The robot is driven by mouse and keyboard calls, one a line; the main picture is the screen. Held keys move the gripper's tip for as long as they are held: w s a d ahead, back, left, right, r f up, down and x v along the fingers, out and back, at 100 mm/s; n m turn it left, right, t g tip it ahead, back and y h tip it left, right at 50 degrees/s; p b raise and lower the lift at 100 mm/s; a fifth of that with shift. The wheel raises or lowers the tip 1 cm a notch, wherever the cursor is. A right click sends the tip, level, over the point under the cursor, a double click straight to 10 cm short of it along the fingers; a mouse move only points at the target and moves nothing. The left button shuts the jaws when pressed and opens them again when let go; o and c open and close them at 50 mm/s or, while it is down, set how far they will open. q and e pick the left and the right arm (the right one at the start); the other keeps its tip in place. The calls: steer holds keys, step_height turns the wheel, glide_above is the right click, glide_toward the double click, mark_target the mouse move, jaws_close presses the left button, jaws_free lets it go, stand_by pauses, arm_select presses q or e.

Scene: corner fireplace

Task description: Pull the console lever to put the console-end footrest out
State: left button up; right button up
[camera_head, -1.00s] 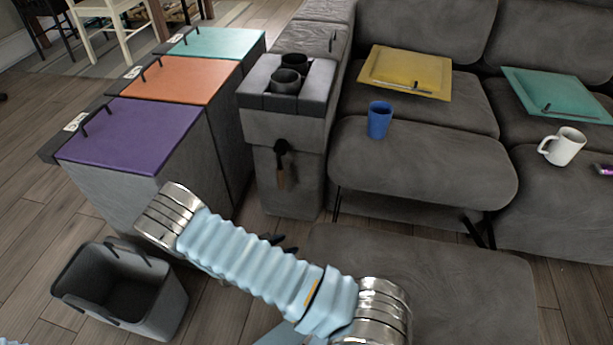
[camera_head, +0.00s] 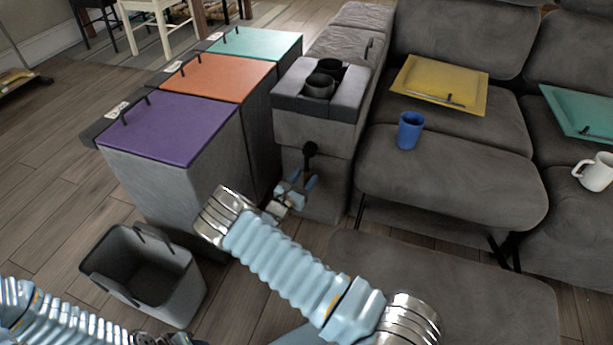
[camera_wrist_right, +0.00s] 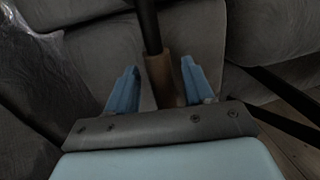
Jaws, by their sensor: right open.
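The console lever, with a black pivot (camera_head: 309,150) and a brown handle (camera_wrist_right: 161,75), hangs down on the front of the grey console (camera_head: 318,128). My right gripper (camera_head: 297,188) is at the lever, low in front of the console. In the right wrist view its two blue fingers (camera_wrist_right: 158,88) are apart, with the brown handle between them; contact cannot be told. A grey padded section (camera_head: 450,185) beside the console carries a blue mug (camera_head: 410,131). Dark metal struts show below it.
Purple (camera_head: 170,125), orange (camera_head: 222,76) and teal (camera_head: 258,43) lidded bins stand left of the console. An open grey basket (camera_head: 185,290) is on the floor. A flat grey padded surface (camera_head: 440,290) lies low at front right. A white mug (camera_head: 594,172) stands farther right.

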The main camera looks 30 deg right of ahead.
steer(key=shift+w+d, duration=0.35)
steer(key=shift+d, duration=0.25)
jaws_close()
